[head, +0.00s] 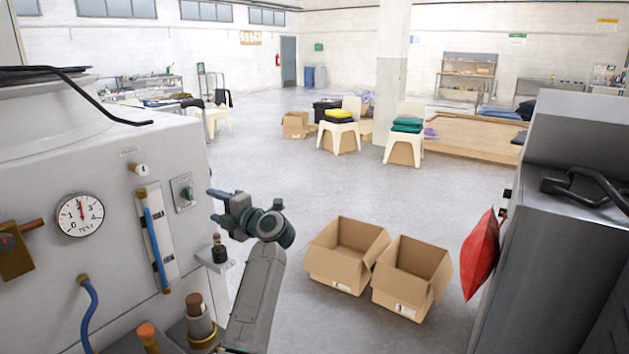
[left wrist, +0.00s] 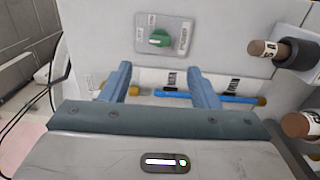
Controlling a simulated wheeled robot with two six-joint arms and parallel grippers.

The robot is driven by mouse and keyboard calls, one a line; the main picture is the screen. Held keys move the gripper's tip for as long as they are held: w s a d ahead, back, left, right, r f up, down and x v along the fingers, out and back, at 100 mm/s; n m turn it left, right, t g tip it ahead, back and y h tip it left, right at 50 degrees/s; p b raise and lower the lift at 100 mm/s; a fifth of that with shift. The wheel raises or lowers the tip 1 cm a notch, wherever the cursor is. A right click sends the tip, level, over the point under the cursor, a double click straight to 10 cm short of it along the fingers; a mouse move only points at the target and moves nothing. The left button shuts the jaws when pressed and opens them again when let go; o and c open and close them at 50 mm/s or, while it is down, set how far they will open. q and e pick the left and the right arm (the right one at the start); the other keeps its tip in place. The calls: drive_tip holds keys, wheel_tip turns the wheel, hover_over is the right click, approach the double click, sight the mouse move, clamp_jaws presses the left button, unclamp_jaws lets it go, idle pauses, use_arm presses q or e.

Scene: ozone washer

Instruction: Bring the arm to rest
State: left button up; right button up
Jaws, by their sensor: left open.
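My left gripper (head: 214,205) is in front of the grey machine panel (head: 110,180). Its jaws are open and nothing is between them. In the left wrist view its two blue-grey fingers (left wrist: 160,76) point at the panel, apart from each other. A green rotary switch (head: 186,193) on a small plate is on the panel, just beyond the fingertips; it also shows in the left wrist view (left wrist: 160,38). The fingers appear clear of the switch, though the exact gap cannot be told. My right gripper is not in view.
A dial gauge (head: 80,215) and a blue tube (head: 155,249) are on the panel. Brown-capped fittings (head: 197,304) stand below. Two open cardboard boxes (head: 346,254) (head: 411,277) lie on the floor to the right. A red piece (head: 481,256) hangs by a metal cabinet (head: 555,220). Open floor lies behind.

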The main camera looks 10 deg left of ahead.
use_arm(q)
drive_tip(key=s+d+f+m+t+h, duration=0.2)
drive_tip(key=s+d+m+t+h, duration=0.25)
drive_tip(key=m+t, duration=0.45)
drive_tip(key=s+d+f+m+t+h, duration=0.1)
drive_tip(key=s+d+m+t+h, duration=0.2)
drive_tip(key=d+m+t+h, duration=0.45)
drive_tip(key=s+d+f+m+g+h, duration=0.3)
drive_tip(key=s+d+f+m+h, duration=0.15)
drive_tip(key=f+m, duration=0.25)
drive_tip(key=s+d+f+m+g+h, duration=0.3)
drive_tip(key=s+f+m+h, duration=0.25)
drive_tip(key=f+m, duration=0.2)
drive_tip(key=s+f+m+g+y, duration=0.2)
drive_tip(key=s+f+g, duration=0.5)
drive_tip(key=s+f, duration=0.4)
drive_tip(key=s+a+f+g+y, duration=0.2)
drive_tip(key=s+a+g, duration=0.15)
drive_tip(key=s, duration=0.65)
drive_tip(key=s+a+f+g+y, duration=0.2)
drive_tip(key=s+a+g, duration=0.15)
drive_tip(key=s, duration=0.65)
drive_tip(key=a+f+g, duration=0.1)
drive_tip(key=a+f, duration=0.2)
drive_tip(key=f, duration=2.6)
drive_tip(key=s+a+f+n+g, duration=0.1)
drive_tip(key=s+f, duration=1.6)
drive_tip(key=f, duration=0.3)
drive_tip(key=shift+s+a+f, duration=0.2)
drive_tip(key=shift+a, duration=0.05)
